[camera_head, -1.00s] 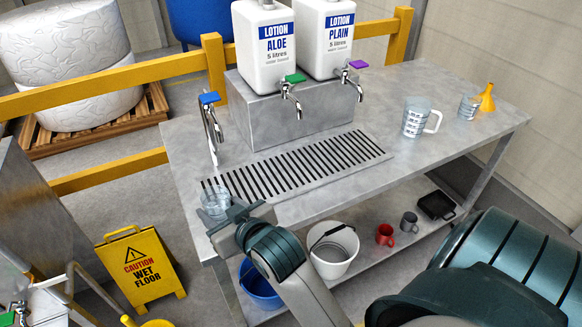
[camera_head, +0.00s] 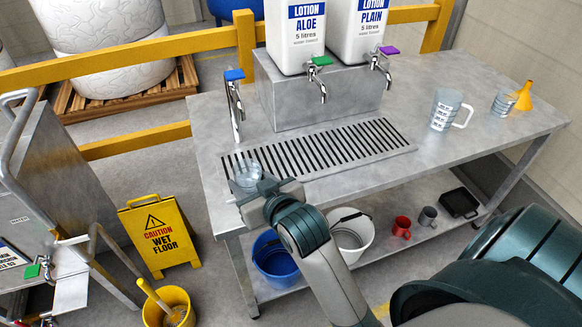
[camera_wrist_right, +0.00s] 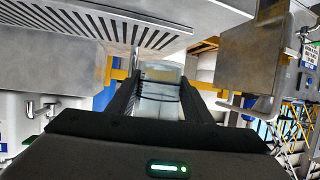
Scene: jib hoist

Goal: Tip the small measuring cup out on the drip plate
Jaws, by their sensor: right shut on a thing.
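My right gripper (camera_head: 262,186) is shut on a small clear cup (camera_head: 245,173) at the front left end of the drip plate (camera_head: 325,146). The cup looks close to upright in the head view; what it holds is hard to make out. In the right wrist view, the cup (camera_wrist_right: 160,90) sits between the two dark fingers and shows dark marking lines. The slotted plate (camera_wrist_right: 125,22) appears at the upper left there. Another small marked cup (camera_head: 503,103) stands at the right end of the table. My left gripper is not in view.
A blue-handled tap (camera_head: 235,100) stands behind the plate's left end. Lotion aloe (camera_head: 295,38) and lotion plain (camera_head: 362,30) containers stand on a metal block. A larger measuring jug (camera_head: 443,110) and yellow funnel (camera_head: 524,95) are at right. Buckets stand on the lower shelf.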

